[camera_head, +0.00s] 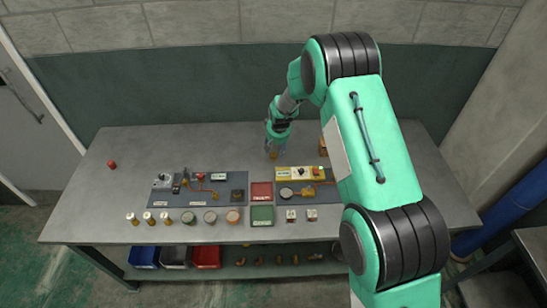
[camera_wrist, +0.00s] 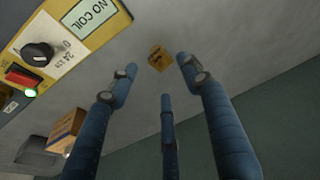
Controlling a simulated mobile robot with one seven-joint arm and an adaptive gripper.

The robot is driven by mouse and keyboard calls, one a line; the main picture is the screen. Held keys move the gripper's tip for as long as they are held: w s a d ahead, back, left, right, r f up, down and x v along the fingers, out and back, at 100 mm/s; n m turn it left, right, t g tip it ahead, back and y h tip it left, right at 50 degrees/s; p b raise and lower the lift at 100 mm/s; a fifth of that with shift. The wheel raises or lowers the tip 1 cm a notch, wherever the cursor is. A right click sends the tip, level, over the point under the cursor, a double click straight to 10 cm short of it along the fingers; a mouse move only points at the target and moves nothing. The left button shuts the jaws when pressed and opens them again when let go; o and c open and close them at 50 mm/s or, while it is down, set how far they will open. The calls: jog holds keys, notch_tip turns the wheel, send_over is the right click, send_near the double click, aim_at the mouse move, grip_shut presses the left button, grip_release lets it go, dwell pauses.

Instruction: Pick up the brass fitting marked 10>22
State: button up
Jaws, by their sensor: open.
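A small brass fitting (camera_wrist: 160,58) lies on the grey worktop, seen in the wrist view just beyond my fingertips. It has dark marks on its face, too small to read. It also shows in the head view (camera_head: 273,155), directly below my gripper (camera_head: 276,138). In the wrist view my gripper (camera_wrist: 157,77) has its three blue fingers spread apart with nothing between them. The fitting appears between the left and right fingertips, apart from them.
A yellow control box (camera_head: 298,173) labelled NO COIL sits close by; a cardboard box (camera_wrist: 66,131) is near too. Red (camera_head: 262,188) and green (camera_head: 262,214) trays are in front. Several brass-coloured parts (camera_head: 278,260) lie on the lower shelf. The worktop's back left is mostly clear.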

aim_at(274, 153)
jog(key=shift+f, duration=0.1)
jog(key=shift+a+x, duration=0.1)
jog(key=shift+x, duration=1.15)
jog(key=shift+a+x, duration=0.15)
jog(key=shift+x, duration=1.15)
jog(key=shift+d, duration=0.1)
grip_shut()
